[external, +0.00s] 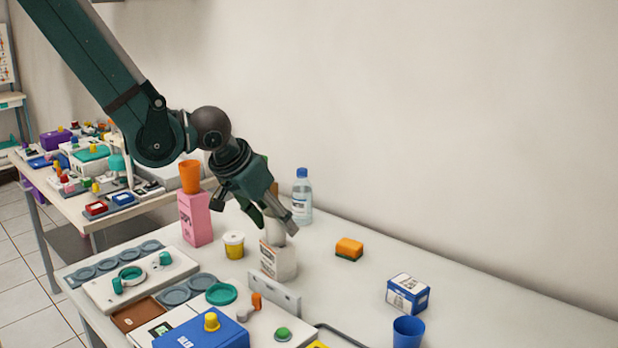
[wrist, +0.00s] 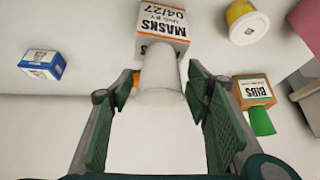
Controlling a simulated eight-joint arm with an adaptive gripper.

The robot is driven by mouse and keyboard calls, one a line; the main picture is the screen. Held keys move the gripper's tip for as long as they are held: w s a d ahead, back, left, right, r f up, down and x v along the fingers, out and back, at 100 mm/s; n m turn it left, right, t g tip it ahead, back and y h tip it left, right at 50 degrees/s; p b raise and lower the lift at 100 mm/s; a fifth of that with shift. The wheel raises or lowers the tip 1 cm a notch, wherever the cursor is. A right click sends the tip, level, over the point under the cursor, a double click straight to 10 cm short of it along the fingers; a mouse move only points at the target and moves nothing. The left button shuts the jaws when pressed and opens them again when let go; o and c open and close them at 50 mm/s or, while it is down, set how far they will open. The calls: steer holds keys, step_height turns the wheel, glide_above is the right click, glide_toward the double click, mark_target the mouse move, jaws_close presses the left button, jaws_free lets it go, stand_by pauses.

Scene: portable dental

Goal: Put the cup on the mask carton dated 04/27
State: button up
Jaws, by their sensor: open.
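A white cup (wrist: 160,78) stands on the mask carton (wrist: 163,18), whose upside-down label in the wrist view reads MASKS 04/27. The carton also shows in the external view (external: 279,262), with the pale cup (external: 276,236) on top, partly hidden by a finger. My gripper (external: 270,222) is open just above the carton. In the wrist view its two fingers are apart on either side of the cup, and neither visibly touches it.
A yellow tub (external: 233,245), a pink box (external: 195,218) bearing an orange cup (external: 190,176), and a bottle (external: 302,198) stand nearby. A BIBS carton (wrist: 254,91) has a green cup (wrist: 261,121). A sponge (external: 349,248), blue-white box (external: 407,294) and blue cup (external: 408,332) lie rightward.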

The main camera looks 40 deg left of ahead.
steer(key=shift+r, duration=0.25)
steer(key=p+v, duration=0.1)
steer(key=v, duration=1)
steer(key=shift+s+r, duration=0.25)
steer(key=shift+r, duration=0.1)
stand_by(0.6)
steer(key=s+a+r, duration=0.6)
steer(key=s+a, duration=0.1)
steer(key=a, duration=0.3)
steer(key=s+a+r, duration=0.7)
steer(key=s+a, duration=0.1)
steer(key=a, duration=0.3)
steer(key=s+a, duration=0.5)
steer(key=s, duration=0.4)
steer(key=shift+a+r+t, duration=0.3)
steer(key=shift+a+r, duration=0.1)
steer(key=shift+s, duration=0.1)
